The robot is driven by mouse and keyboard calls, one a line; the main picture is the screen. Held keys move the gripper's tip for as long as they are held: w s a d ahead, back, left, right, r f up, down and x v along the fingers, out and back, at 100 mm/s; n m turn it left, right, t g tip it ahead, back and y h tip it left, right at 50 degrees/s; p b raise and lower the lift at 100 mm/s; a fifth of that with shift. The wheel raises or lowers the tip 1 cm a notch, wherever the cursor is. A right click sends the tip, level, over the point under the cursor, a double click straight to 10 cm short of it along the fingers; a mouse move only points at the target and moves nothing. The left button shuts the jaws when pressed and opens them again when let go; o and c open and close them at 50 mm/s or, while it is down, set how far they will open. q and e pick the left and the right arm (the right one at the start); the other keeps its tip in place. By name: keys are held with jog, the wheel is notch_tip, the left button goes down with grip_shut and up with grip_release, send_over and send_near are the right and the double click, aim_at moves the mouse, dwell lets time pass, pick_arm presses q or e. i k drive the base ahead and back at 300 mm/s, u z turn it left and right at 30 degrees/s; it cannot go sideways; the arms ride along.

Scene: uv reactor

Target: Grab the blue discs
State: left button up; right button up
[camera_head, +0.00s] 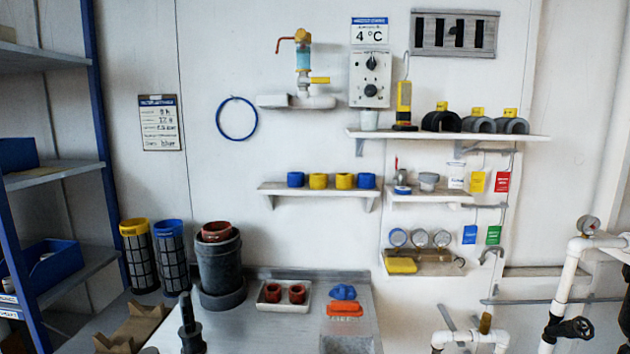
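Two short round blue pieces sit on the middle wall shelf (318,189): the left blue disc (296,180) at its left end and the right blue disc (366,181) at its right end. Two yellow pieces of like shape (319,181) stand between them. I cannot tell which of these count as the discs. Neither of my grippers is in view.
Below, a grey bench holds a white tray (262,303) with two red rings, a blue and an orange piece (345,309), and a dark canister (219,262). Yellow-topped and blue-topped mesh cylinders (170,255) stand left. White pipes (567,285) stand right.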

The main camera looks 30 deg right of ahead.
aim_at(294, 180)
jog(key=u, duration=1.05)
jog(key=i, duration=1.05)
jog(key=z, duration=3.25)
